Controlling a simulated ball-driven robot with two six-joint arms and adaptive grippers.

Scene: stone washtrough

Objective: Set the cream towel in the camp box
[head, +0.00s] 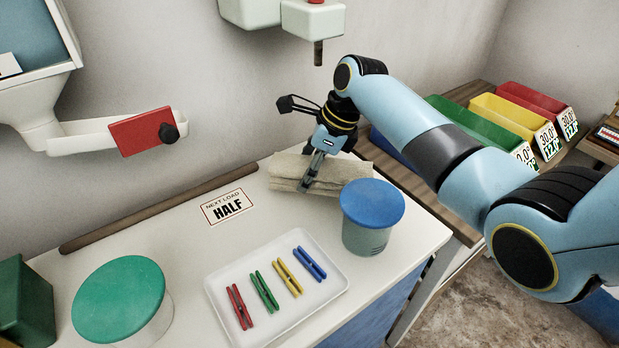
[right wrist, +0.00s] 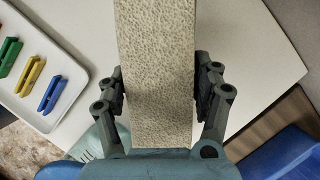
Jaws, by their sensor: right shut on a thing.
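The cream towel (head: 345,173), a folded stack with a rough weave, is at the back right of the white counter. My right gripper (head: 312,172) reaches down over it from above and is shut on it. In the right wrist view the towel (right wrist: 157,75) fills the space between the two fingers, which press on its sides. I cannot tell whether its underside is clear of the counter. Nothing in view is plainly the camp box. My left gripper is not in view.
A blue-lidded tub (head: 371,215) stands close in front of the towel. A white tray (head: 335,290) holds several pegs. A green-lidded tub (head: 118,300) and a dark green box (head: 25,305) are at left. Green, yellow (head: 510,119) and red bins stand on the right-hand bench.

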